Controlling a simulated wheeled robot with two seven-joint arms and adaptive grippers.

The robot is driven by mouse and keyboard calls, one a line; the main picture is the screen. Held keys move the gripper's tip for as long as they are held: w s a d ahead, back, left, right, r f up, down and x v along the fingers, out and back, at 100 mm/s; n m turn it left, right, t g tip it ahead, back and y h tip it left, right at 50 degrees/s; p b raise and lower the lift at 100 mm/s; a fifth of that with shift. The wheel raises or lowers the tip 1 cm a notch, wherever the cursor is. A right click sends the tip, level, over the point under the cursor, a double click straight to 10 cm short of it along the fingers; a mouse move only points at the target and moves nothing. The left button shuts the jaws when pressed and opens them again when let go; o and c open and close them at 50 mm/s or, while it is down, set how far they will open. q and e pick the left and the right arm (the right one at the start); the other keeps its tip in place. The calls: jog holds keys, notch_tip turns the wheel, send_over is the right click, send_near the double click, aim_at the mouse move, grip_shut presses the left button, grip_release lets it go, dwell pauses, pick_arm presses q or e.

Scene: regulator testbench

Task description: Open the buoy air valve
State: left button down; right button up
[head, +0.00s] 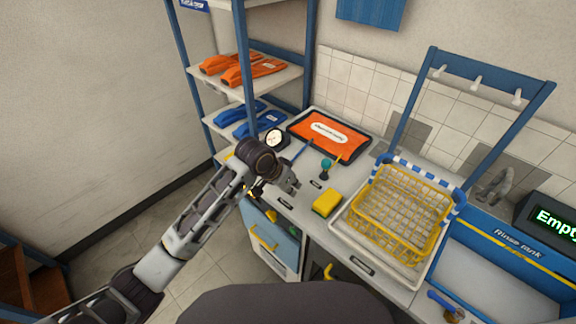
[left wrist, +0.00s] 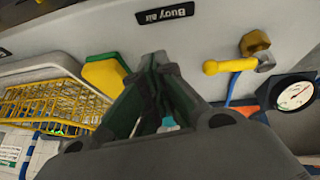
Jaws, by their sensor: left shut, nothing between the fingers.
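The yellow valve lever (left wrist: 230,66) shows in the left wrist view, with a brass-coloured body (left wrist: 256,44) at its right end. A "Buoy air" label (left wrist: 165,14), upside down in that view, lies to the left of the lever on the grey counter surface. My left gripper (left wrist: 155,60) is shut and empty, its fingertips a little below the label and left of the lever, apart from the lever. In the head view my left gripper (head: 290,183) is over the counter's left part, and my wrist seems to hide the valve there. My right gripper is not in view.
A round gauge (head: 275,138) stands behind my wrist. A yellow-green sponge (head: 326,203) and a yellow wire basket (head: 400,212) are to the right. Shelves with orange and blue fins (head: 255,72) stand at the back left.

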pick_arm(q)
jog(key=shift+w+d+r, duration=0.3)
jog(key=shift+w+r, duration=0.25)
jog(key=shift+w, duration=0.05)
jog(key=shift+w+d+r, duration=0.2)
jog(key=shift+w+r, duration=0.2)
jog(key=shift+w, duration=0.1)
jog(key=w+a+r+y, duration=0.1)
jog(key=w+r+y, duration=0.1)
jog(key=w+r, duration=0.5)
jog(key=shift+w+a+r+m, duration=0.3)
jog(key=shift+w+r+m, duration=0.1)
jog(key=shift+r, duration=0.05)
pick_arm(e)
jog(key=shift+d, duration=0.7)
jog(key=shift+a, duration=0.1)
